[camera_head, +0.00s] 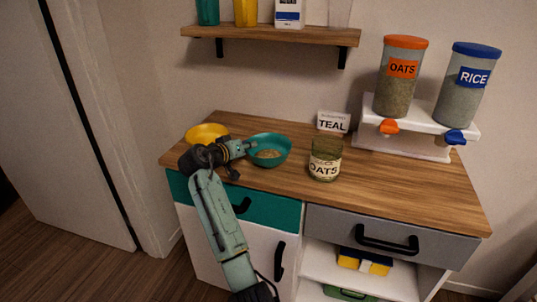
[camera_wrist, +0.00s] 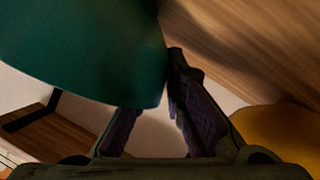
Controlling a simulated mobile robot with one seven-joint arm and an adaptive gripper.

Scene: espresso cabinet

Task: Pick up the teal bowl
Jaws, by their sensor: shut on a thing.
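The teal bowl (camera_head: 284,151) is at the left part of the wooden counter, with a beige grainy filling inside. My gripper (camera_head: 249,147) comes from the left and is shut on the bowl's left rim. In the wrist view the bowl (camera_wrist: 75,45) fills the upper left, and its wall runs between the two fingers of my gripper (camera_wrist: 155,98). One finger is partly hidden behind the bowl. I cannot tell whether the bowl's base touches the counter. A small white card reading TEAL (camera_head: 333,122) stands behind, to the right of the bowl.
A yellow bowl (camera_head: 207,131) sits just left, behind my wrist, and shows in the wrist view (camera_wrist: 275,135). A glass jar labelled OATS (camera_head: 325,160) stands right of the teal bowl. Oats (camera_head: 398,80) and rice (camera_head: 467,88) dispensers stand back right. A shelf (camera_head: 270,35) hangs above.

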